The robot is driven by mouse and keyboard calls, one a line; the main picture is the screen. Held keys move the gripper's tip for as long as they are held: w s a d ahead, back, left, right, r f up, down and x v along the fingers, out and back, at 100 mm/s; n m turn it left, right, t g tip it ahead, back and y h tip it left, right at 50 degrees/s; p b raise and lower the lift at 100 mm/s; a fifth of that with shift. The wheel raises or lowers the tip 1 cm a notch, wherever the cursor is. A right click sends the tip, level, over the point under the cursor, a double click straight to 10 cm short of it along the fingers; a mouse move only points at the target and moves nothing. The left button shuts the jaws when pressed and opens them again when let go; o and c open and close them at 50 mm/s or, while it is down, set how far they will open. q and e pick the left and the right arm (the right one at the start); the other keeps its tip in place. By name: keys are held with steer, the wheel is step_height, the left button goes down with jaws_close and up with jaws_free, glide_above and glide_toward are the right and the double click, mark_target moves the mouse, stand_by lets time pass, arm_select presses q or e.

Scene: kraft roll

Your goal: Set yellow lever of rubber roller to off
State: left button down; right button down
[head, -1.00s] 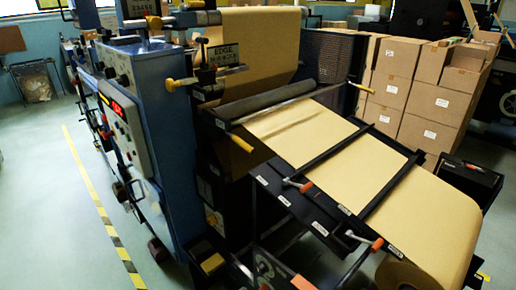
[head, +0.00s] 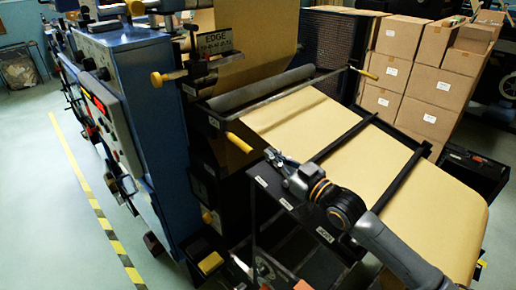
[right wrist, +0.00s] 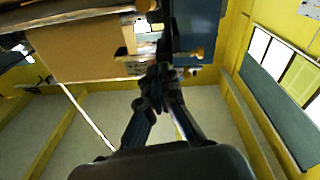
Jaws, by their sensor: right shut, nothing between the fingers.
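The dark grey rubber roller (head: 262,88) lies across the kraft paper in the head view. A yellow lever handle (head: 238,142) sticks out at the left end of a thin bar in front of the roller, and another yellow handle (head: 367,73) is at its right end. My right gripper (head: 271,155) is shut and empty, just right of and below the left yellow handle, with a small gap in the picture. Its shut fingers also show in the right wrist view (right wrist: 159,76); I cannot make out the lever there. My left gripper is not in view.
The blue machine cabinet (head: 130,100) with its control panel stands at the left. Kraft paper (head: 300,130) slopes down under black cross bars. Stacked cartons (head: 420,75) stand behind at the right.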

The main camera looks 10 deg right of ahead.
steer(key=p, duration=0.2)
glide_above(251, 152)
steer(key=v, duration=0.3)
step_height(251, 152, down, 4)
steer(key=shift+w+r+p, duration=0.15)
steer(key=shift+r+p, duration=0.05)
steer(key=shift+p, duration=0.1)
steer(key=f+b, duration=0.1)
steer(key=b, duration=0.2)
steer(key=shift+f+t, duration=0.3)
steer(key=shift+t+y, duration=0.3)
steer(key=shift+y, duration=0.1)
steer(key=shift+w+a+f+b, duration=0.25)
steer(key=shift+w+f+b, duration=0.1)
steer(key=shift+f+b, duration=1.4)
steer(key=shift+w+a+f+b, duration=0.3)
steer(key=shift+f+b, duration=0.85)
steer(key=shift+b, duration=1.1)
steer(key=shift+w+a+f+b, duration=0.2)
steer(key=shift+w+f+b, duration=0.2)
steer(key=shift+f+b, duration=1.35)
steer(key=shift+r, duration=0.35)
